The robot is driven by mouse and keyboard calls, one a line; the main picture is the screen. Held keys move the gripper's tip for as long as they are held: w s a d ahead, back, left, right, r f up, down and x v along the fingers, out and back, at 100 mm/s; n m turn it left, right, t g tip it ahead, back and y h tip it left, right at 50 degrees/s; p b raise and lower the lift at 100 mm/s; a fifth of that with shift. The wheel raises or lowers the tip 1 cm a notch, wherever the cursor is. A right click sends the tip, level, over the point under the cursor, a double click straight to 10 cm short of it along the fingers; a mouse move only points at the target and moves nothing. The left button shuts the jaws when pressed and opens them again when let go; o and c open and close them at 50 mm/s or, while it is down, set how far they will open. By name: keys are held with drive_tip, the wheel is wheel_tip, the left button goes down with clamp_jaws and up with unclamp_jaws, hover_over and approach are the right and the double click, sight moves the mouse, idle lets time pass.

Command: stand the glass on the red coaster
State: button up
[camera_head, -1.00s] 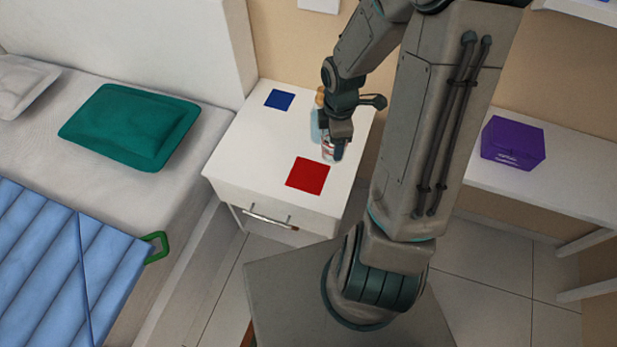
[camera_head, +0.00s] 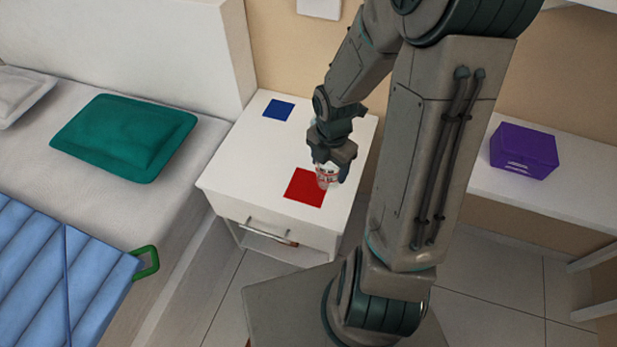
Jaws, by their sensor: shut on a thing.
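The red coaster (camera_head: 303,188) lies flat on the front part of the white nightstand (camera_head: 232,160). My gripper (camera_head: 328,168) points down and is shut on the glass (camera_head: 327,179), a clear one with reddish marks. The glass looks upright and shows at the right edge of the red coaster, overlapping it in the picture. I cannot tell whether it touches the coaster or hangs just above it. My fingers hide the upper part of the glass.
A blue square coaster (camera_head: 278,110) lies at the back left of the nightstand. A bed with a green pillow (camera_head: 124,137) stands to the left. A purple box (camera_head: 523,151) sits on a white bench to the right. The nightstand's left part is clear.

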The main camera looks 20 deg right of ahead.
drive_tip(key=shift+w+a+f+b, duration=0.5)
drive_tip(key=shift+w+a+f, duration=0.25)
drive_tip(key=shift+f, duration=0.5)
drive_tip(key=shift+w+a+f+b, duration=0.45)
drive_tip(key=shift+w+a+f, duration=0.2)
drive_tip(key=shift+f, duration=0.65)
drive_tip(key=shift+w+a+f+b, duration=0.5)
drive_tip(key=shift+w+a+f, duration=0.25)
drive_tip(key=shift+f, duration=0.5)
drive_tip(key=shift+d+f, duration=0.1)
drive_tip(key=o, duration=1)
drive_tip(key=shift+o, duration=0.2)
